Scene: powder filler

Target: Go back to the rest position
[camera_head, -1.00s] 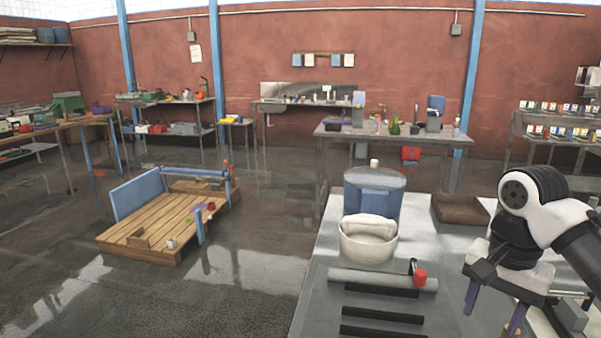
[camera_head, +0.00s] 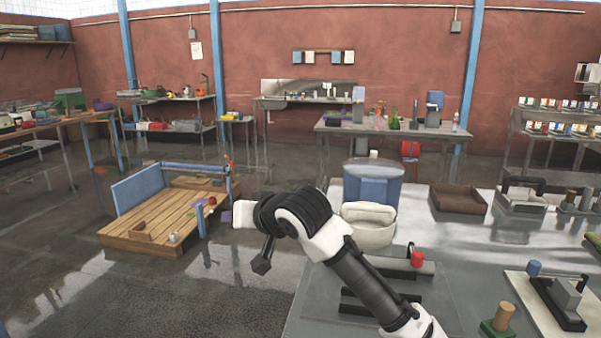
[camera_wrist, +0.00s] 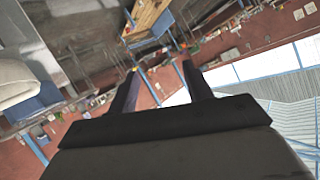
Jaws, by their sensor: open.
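My gripper (camera_head: 228,214) is raised at the left side of the steel worktop, pointing left over the floor. In the head view my arm hides most of it, and only a purple fingertip shows past its white body. In the wrist view my gripper (camera_wrist: 160,66) has its two dark purple fingers well apart. Nothing is held between them. Beyond the fingers the wrist view shows the room strongly tilted.
A wooden platform (camera_head: 160,222) stands on the floor at left. The floor around it is open.

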